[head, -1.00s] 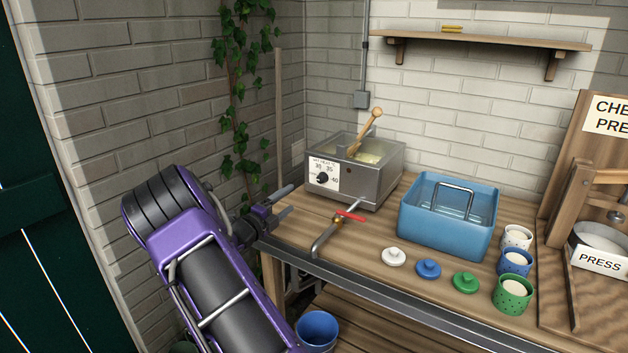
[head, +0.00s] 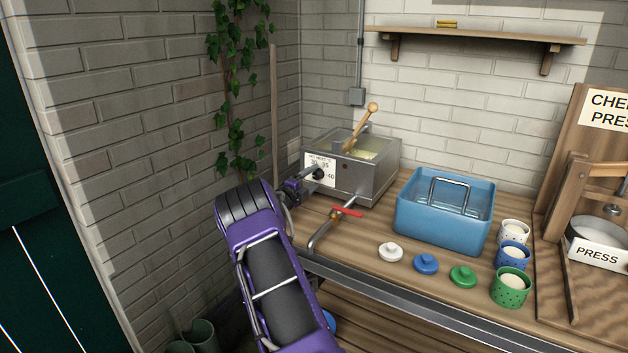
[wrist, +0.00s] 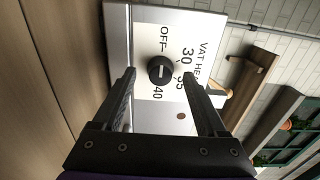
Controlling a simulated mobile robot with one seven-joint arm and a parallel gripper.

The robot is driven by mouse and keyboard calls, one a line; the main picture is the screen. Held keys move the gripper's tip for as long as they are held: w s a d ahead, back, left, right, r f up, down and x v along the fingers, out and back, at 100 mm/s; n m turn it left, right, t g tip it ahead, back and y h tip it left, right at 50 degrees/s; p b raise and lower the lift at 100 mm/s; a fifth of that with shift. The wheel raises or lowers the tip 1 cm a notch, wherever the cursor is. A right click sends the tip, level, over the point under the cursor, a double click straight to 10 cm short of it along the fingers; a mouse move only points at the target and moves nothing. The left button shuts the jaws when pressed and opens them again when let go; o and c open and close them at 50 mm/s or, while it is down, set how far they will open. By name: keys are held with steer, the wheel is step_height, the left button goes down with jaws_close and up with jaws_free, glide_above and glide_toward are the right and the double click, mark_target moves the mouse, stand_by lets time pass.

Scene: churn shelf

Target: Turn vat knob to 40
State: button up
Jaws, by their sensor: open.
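The vat (head: 377,183) is a grey metal box at the back left of the bench, with a wooden-handled stirrer in its pale contents. Its white dial plate (wrist: 147,42) reads VAT HEAT with OFF, 30, 35 and 40; it appears sideways in the wrist view. The black knob (wrist: 160,70) has a light mark on its face, too small to tell which number it indicates. My gripper (wrist: 160,74) is open, with one finger on either side of the knob in the wrist view. No contact shows. In the head view my gripper (head: 308,182) is at the vat's front.
A drain pipe with a red-handled tap (head: 346,212) stands out below the vat, close to my gripper. A blue tub (head: 440,235) is to the right, with several lids and cups in front. The brick wall (head: 120,150) is at left.

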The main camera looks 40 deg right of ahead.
steer(key=shift+w+d, duration=0.2)
steer(key=shift+d, duration=0.35)
jaws_close()
